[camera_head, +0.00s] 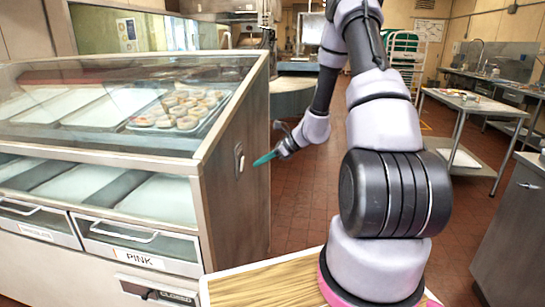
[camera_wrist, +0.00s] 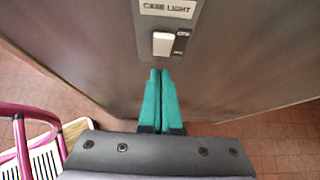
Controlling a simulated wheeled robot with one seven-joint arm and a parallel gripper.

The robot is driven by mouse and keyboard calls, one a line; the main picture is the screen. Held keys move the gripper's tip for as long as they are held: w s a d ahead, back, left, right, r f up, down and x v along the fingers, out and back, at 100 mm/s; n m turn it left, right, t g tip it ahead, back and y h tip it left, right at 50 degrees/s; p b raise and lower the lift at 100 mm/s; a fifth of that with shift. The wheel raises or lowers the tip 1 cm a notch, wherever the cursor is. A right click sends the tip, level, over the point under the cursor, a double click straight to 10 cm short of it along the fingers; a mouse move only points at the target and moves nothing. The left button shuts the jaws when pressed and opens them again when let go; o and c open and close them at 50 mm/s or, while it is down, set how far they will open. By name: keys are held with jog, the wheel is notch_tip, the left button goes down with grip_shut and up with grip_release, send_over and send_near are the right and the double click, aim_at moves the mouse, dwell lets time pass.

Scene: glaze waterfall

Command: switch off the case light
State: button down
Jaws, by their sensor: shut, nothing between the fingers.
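The case light switch (camera_wrist: 162,44) is a small pale rocker on the grey side panel of the display case. A sign reading "CASE LIGHT" (camera_wrist: 168,8) sits above it, and small markings stand at its right. In the head view the switch (camera_head: 239,158) shows on the case's right end panel. My gripper (camera_wrist: 160,72) has teal fingers pressed together with nothing between them. In the wrist view the fingertips are just below the switch. In the head view my gripper (camera_head: 255,163) points left at the panel, close to the switch; whether it touches the panel I cannot tell.
The glass display case (camera_head: 120,105) fills the left, with a tray of small pastries (camera_head: 180,108) inside. A wooden board (camera_head: 265,285) is at the front. A metal table (camera_head: 480,105) stands at the right. The tiled floor (camera_head: 310,195) beyond the case is open.

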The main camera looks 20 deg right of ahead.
aim_at(243, 161)
jog(key=shift+w+a+r, duration=0.2)
jog(key=shift+w+a, duration=0.2)
jog(key=shift+a, duration=0.3)
jog(key=shift+w+a+r, duration=0.2)
jog(key=shift+w+a, duration=0.2)
jog(key=shift+a, duration=0.25)
jog(key=shift+w+a+r, duration=0.2)
jog(key=shift+a, duration=0.2)
jog(key=shift+r, duration=0.15)
jog(key=shift+r, duration=0.65)
jog(key=shift+d, duration=0.15)
